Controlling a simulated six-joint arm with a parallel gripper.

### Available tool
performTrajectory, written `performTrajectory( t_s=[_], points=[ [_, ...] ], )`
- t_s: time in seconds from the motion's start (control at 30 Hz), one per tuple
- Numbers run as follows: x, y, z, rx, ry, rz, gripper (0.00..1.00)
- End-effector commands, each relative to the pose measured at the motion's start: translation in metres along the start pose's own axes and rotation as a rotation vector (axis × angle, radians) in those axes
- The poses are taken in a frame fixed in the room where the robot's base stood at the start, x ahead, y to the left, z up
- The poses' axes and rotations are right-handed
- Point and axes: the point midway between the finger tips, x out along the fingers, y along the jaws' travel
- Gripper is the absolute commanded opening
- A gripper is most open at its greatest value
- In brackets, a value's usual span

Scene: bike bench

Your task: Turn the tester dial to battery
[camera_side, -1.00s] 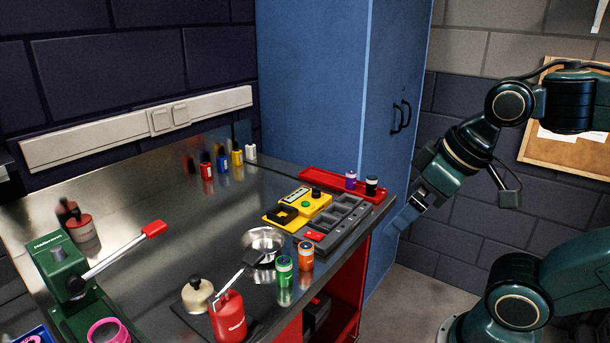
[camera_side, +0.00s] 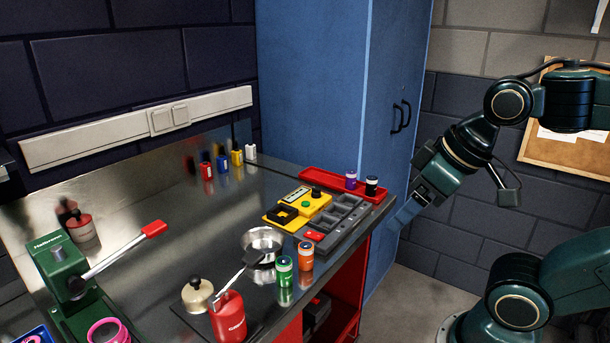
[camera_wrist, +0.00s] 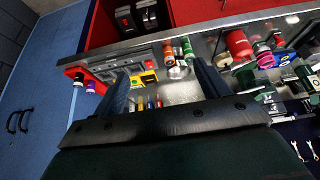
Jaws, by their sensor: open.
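The yellow tester (camera_side: 297,206) sits on the steel bench near its right end, beside a grey compartment tray. Its black dial (camera_side: 316,192) stands on its far right part, and a green button (camera_side: 306,204) is in front of it. The dial's pointer setting is too small to read. In the wrist view the yellow tester (camera_wrist: 146,78) shows partly, just beyond the fingers. My gripper (camera_side: 402,222) hangs right of the bench's edge, apart from the tester. In the wrist view its two fingers (camera_wrist: 162,85) stand wide apart with nothing between them.
The grey tray (camera_side: 343,220) and a red tray (camera_side: 328,182) with purple and black cells flank the tester. A metal bowl (camera_side: 262,243), green (camera_side: 285,270) and orange (camera_side: 305,255) cells and a red can (camera_side: 229,318) stand nearer. A blue cabinet (camera_side: 330,90) rises behind.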

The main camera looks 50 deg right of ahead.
Motion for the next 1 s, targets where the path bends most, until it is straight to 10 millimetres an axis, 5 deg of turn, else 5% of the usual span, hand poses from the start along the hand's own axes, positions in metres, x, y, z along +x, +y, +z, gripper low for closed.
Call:
performTrajectory(
  t_s=[0.13,0.57,1.0],
  points=[
    [-0.001,0.002,-0.009,-0.02,-0.011,0.005,0.46],
    [0.0,0.026,-0.087,-0.233,-0.11,0.028,0.46],
    [0.034,0.074,-0.176,-0.496,-0.235,0.005,0.46]
  ],
)
